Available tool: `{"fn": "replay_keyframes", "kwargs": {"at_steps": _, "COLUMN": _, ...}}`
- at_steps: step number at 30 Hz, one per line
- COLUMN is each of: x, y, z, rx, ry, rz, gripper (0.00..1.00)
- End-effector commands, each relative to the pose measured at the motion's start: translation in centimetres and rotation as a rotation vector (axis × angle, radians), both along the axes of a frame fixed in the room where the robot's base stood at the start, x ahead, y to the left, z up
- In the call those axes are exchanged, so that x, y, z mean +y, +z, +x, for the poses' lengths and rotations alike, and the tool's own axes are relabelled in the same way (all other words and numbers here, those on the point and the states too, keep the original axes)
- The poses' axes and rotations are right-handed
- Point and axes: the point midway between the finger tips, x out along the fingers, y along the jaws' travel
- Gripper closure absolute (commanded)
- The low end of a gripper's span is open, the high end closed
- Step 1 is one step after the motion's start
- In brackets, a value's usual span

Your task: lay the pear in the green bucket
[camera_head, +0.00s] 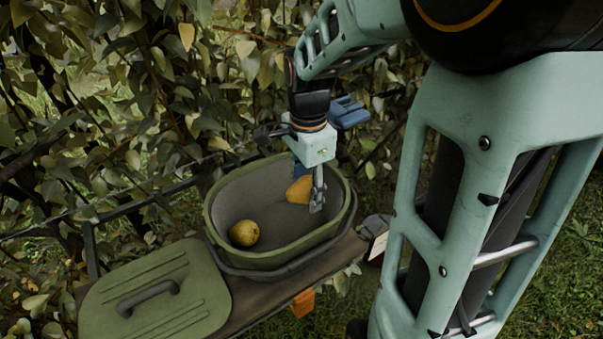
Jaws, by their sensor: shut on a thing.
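The green bucket (335,236) stands open on a brown board, with a pale grey inside. One yellow pear (244,233) lies on its floor at the left. A second, more orange pear (299,190) is between the fingers of my gripper (306,188), at the bucket's far right part. My gripper points down into the bucket and is shut on this pear. One finger partly hides the pear's right side. I cannot tell whether this pear touches the bucket's floor or wall.
A green lid (155,296) with a dark handle lies left of the bucket on the board (262,300). Leafy hedge (120,110) and a dark rail stand close behind. A blue object (348,113) is behind my gripper. An orange piece (303,303) shows below the board's edge.

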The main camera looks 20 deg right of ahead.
Motion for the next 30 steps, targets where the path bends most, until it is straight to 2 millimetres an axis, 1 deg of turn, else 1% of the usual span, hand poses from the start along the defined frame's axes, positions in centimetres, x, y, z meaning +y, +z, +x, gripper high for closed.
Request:
{"fn": "replay_keyframes", "kwargs": {"at_steps": 1, "x": 0.0, "y": -1.0, "z": 0.0, "rx": 0.001, "ry": 0.000, "rz": 0.000, "gripper": 0.85}}
{"fn": "replay_keyframes", "kwargs": {"at_steps": 30, "x": 0.0, "y": -10.7, "z": 0.0, "rx": 0.001, "ry": 0.001, "rz": 0.000, "gripper": 0.85}}
